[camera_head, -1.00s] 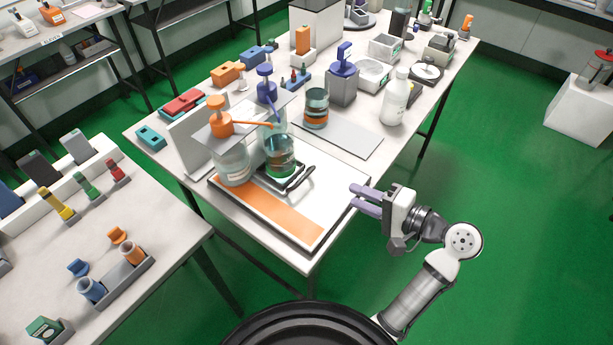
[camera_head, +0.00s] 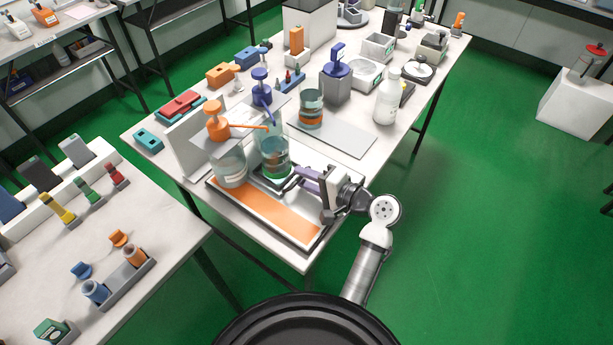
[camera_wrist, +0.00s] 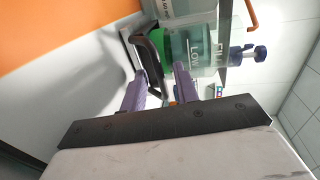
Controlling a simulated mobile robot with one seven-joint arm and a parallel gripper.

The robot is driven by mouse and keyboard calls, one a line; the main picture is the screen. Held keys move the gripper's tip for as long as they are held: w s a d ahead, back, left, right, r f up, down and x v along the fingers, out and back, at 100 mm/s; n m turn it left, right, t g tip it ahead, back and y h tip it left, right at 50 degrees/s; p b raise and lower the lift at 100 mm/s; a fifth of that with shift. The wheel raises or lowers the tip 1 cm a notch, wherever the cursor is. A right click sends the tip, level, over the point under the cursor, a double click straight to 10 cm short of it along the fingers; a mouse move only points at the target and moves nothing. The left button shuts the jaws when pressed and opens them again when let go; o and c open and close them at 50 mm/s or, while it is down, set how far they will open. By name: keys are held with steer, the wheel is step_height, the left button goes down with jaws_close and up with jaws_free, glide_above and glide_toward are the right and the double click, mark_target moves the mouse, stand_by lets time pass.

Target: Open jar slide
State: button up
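A clear jar with teal liquid (camera_head: 273,158) stands on a small dark-edged slide on the white board. The slide's black handle (camera_head: 288,184) faces my gripper (camera_head: 303,178). In the wrist view the handle (camera_wrist: 143,52) is a dark loop that reaches in near the two purple fingers of my gripper (camera_wrist: 160,73). The fingers are spread apart, with the handle's near end between or just in front of them; contact cannot be told. The jar (camera_wrist: 195,48) shows marked lettering behind the fingers.
A bottle with an orange pump (camera_head: 229,166) stands left of the jar, its spout over it. A blue pump (camera_head: 262,90) stands behind. An orange strip (camera_head: 265,213) lies on the board's front. Another jar (camera_head: 311,108) and a white bottle (camera_head: 387,98) stand farther back.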

steer(key=shift+c, duration=0.2)
jaws_close()
